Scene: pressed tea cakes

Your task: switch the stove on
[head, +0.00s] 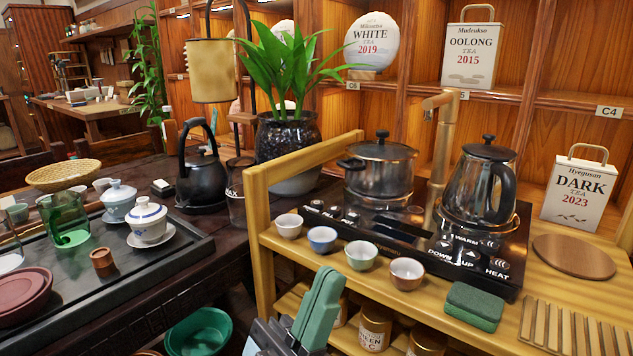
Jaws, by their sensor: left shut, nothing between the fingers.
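The stove (393,248) is a black glossy double unit on the wooden cart. Its right end has touch buttons (466,252) with white labels including WARM, UP, DOWN and HEAT. More buttons (331,213) sit at its left end, too small to read surely. A lidded steel pot (379,170) stands on the left part. A glass kettle (476,190) with a black handle stands on the right part. My left gripper (327,277) is shut and empty, its green fingers pointing up in front of the cart, below and left of the right-hand buttons. My right gripper is out of view.
Several small cups, one of them blue (322,239), line the cart top before the stove. A tap (444,140) rises behind the stove. Jars (375,327) stand on the lower shelf.

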